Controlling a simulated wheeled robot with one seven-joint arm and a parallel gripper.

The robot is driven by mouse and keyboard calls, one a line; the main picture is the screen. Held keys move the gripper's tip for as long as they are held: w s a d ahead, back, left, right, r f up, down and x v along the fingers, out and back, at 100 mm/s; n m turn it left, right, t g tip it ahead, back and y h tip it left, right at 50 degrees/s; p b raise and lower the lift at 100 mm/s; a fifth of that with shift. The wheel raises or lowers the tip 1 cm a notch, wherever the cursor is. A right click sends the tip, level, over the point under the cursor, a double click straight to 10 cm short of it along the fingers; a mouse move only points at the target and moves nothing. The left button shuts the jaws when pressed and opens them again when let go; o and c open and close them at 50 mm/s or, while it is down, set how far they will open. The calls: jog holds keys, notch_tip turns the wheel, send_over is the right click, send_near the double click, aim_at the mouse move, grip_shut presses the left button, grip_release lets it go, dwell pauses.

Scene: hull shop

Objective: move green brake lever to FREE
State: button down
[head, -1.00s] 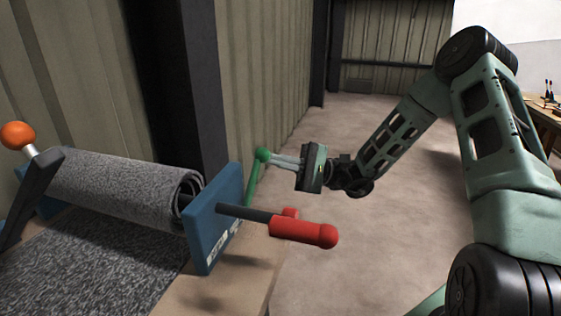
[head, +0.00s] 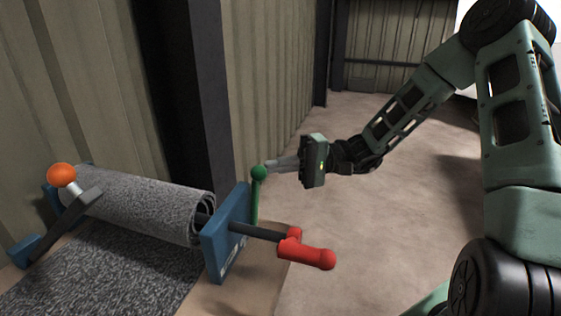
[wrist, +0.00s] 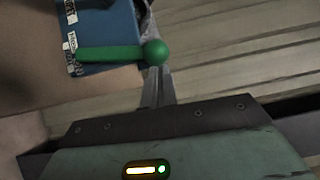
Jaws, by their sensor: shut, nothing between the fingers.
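The green brake lever (head: 256,198) stands nearly upright in the head view, behind the blue end plate (head: 226,240), with a round green knob on top. In the wrist view the lever (wrist: 112,53) lies across the blue plate (wrist: 108,20), its knob to the right. My gripper (head: 272,166) is shut and empty, its fingertips at the right side of the knob. In the wrist view the fingertips (wrist: 155,72) end just below the knob; whether they touch it I cannot tell. White labels (wrist: 70,43) sit on the plate beside the lever; I cannot read them surely.
A red crank handle (head: 305,252) sticks out to the right of the plate, below my gripper. A grey fabric roll (head: 140,203) lies on the bench, with an orange-knobbed lever (head: 62,176) at left. A corrugated wall (head: 265,80) stands behind.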

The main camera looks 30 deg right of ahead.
jog(key=shift+s+a+r+n+h+p, duration=0.2)
jog(key=shift+s+a+r+n+h, duration=0.2)
jog(key=shift+s+a+n, duration=0.2)
jog(key=shift+s+a+r+n+h+p, duration=0.15)
jog(key=shift+s+a+r+n+h, duration=0.15)
jog(key=shift+s+a+n+h, duration=0.35)
jog(key=shift+d, duration=0.1)
jog(key=shift+w+d+r, duration=0.1)
jog(key=shift+w+d, duration=0.05)
jog(key=shift+w, duration=0.1)
send_near(264, 168)
jog(key=d, duration=0.1)
jog(key=w+d, duration=0.1)
jog(key=d, duration=0.3)
jog(key=shift+w+d+r+p, duration=0.1)
jog(key=shift+w+d+p, duration=0.05)
jog(key=shift+w+p, duration=0.25)
